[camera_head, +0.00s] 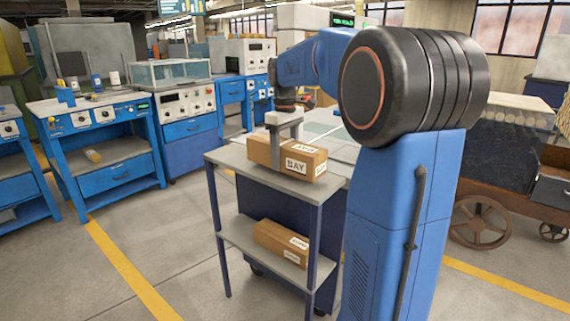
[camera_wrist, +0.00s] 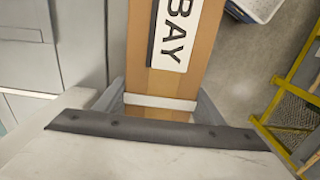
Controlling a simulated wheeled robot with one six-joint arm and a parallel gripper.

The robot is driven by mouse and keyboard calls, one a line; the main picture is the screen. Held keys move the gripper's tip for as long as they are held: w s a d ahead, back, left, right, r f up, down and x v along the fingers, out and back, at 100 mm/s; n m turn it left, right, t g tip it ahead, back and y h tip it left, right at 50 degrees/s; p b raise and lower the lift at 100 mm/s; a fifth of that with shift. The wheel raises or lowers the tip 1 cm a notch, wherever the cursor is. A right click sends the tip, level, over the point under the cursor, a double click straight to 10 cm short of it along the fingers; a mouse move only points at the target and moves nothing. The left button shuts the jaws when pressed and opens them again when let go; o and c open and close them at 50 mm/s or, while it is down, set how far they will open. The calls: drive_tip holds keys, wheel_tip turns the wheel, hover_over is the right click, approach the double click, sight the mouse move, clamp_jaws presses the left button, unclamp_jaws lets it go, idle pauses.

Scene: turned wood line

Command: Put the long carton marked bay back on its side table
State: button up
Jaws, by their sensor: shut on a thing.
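The long brown carton marked BAY (camera_head: 288,156) is at the top of a small grey side table (camera_head: 240,162) in the head view. My gripper (camera_head: 280,140) comes down from above and is shut across the carton's width. In the wrist view the carton (camera_wrist: 144,80) runs away from me between the two fingers (camera_wrist: 152,105), with its BAY label facing up. Whether the carton's underside touches the table top is hard to tell. My arm hides part of the area to the right of the table.
A second brown carton (camera_head: 282,242) lies on the table's lower shelf (camera_head: 245,236). Blue workbenches (camera_head: 105,135) line the left and back. A wooden cart (camera_head: 500,190) with spoked wheels stands at the right. The floor left of the table is clear, with a yellow line (camera_head: 125,270).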

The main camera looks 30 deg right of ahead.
drive_tip(key=shift+f, duration=1.2)
drive_tip(key=shift+f, duration=0.15)
drive_tip(key=o, duration=1.6)
drive_tip(key=shift+o, duration=0.2)
wheel_tip(320, 180, up, 12)
drive_tip(key=shift+r, duration=0.15)
drive_tip(key=s+a+f+m+t, duration=0.1)
drive_tip(key=s+a+f, duration=0.3)
drive_tip(key=s+a, duration=0.3)
drive_tip(key=s+a+f+m+t, duration=0.15)
drive_tip(key=s+a+f, duration=0.25)
drive_tip(key=s, duration=0.6)
drive_tip(key=s+a+f+t, duration=0.1)
drive_tip(key=s+a+f, duration=0.1)
drive_tip(key=s+f, duration=0.4)
drive_tip(key=s+a+f+m+t, duration=0.1)
drive_tip(key=s+a+f, duration=0.1)
drive_tip(key=s+f, duration=0.5)
drive_tip(key=shift+s+a+f, duration=0.15)
drive_tip(key=shift+a+f, duration=0.25)
drive_tip(key=shift+f, duration=0.1)
